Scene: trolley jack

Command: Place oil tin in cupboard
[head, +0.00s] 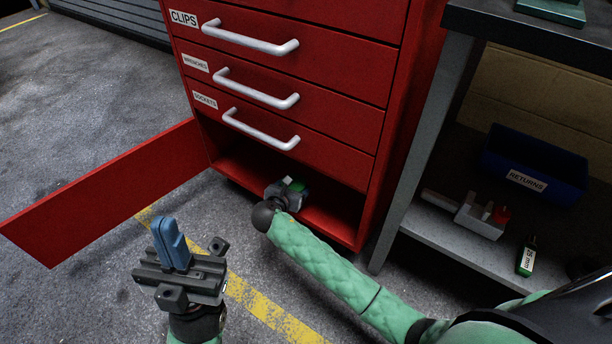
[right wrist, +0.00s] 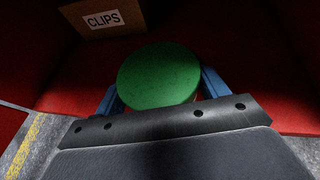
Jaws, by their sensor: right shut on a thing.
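The oil tin shows as a green round top in the right wrist view (right wrist: 158,76), between the two blue fingers of my right gripper (right wrist: 158,92). The cupboard door (head: 110,190) stands open to the left. My left gripper (head: 171,244) is shut and empty, in front of the door.
Closed drawers with pale handles (head: 262,128) are above. To the right, a workbench's lower shelf (head: 450,245) holds a blue RETURNS bin (head: 540,165) and small items. Floor at the left is clear.

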